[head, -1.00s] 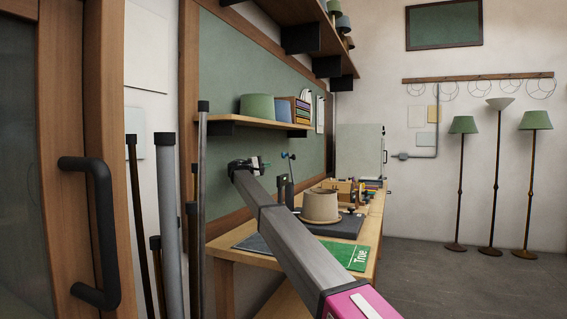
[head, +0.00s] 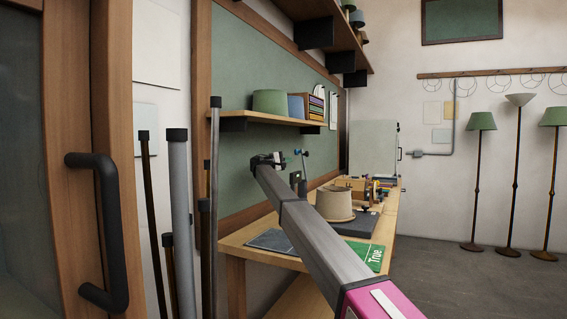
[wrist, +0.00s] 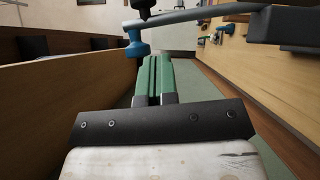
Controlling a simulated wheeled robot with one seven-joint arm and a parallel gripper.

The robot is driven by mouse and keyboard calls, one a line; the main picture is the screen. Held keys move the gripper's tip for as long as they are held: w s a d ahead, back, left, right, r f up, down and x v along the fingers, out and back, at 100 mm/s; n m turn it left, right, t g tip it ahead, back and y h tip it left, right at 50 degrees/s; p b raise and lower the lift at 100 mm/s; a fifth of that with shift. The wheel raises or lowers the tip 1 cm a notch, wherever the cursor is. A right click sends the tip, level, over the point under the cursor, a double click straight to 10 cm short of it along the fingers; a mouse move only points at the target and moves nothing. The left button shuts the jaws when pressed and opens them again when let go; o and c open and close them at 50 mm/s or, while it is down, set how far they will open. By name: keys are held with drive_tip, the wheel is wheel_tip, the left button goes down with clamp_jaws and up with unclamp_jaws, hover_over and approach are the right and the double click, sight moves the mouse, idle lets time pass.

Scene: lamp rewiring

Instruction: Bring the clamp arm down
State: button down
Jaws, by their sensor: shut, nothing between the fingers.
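The clamp arm is a grey bar (wrist: 205,15) with a blue pad (wrist: 136,42) and a black piece at its free end. Its other end meets a dark block (wrist: 290,28) at the right of the wrist view. In the head view it stands up above the bench, its blue tip (head: 300,152) beside my gripper (head: 279,158). My gripper's green fingers (wrist: 154,70) are shut and empty, just short of the blue pad in the wrist view. Whether they touch it I cannot tell.
The wooden bench (head: 240,243) carries a beige lampshade (head: 334,204), a green mat (head: 375,258) and a dark mat. A shelf (head: 265,119) with a green shade (head: 269,101) runs above. Poles (head: 180,210) and a door handle (head: 105,230) are at left.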

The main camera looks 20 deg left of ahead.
sight(303, 157)
drive_tip(key=x, duration=0.5)
drive_tip(key=shift+w+d, duration=0.15)
drive_tip(key=shift+w, duration=0.05)
drive_tip(key=shift+d, duration=0.1)
drive_tip(key=shift+s+d+r+m+g+y, duration=0.1)
drive_tip(key=shift+d+r+m+g+y, duration=0.1)
drive_tip(key=shift+d+m, duration=0.25)
drive_tip(key=shift+d+r+m+g+y, duration=0.1)
drive_tip(key=shift+d+r+m+g, duration=0.1)
drive_tip(key=shift+d+m, duration=0.25)
drive_tip(key=d+f+m+g+y, duration=0.1)
drive_tip(key=d+m+g+y, duration=0.3)
drive_tip(key=d, duration=0.5)
drive_tip(key=s+d+f+m+y, duration=0.1)
drive_tip(key=d+f+m+y, duration=0.5)
drive_tip(key=f, duration=0.4)
drive_tip(key=shift+s+d+m+t+y, duration=0.15)
drive_tip(key=shift+d+m+t+y, duration=0.2)
drive_tip(key=shift+d+m, duration=0.4)
drive_tip(key=shift+s, duration=0.1)
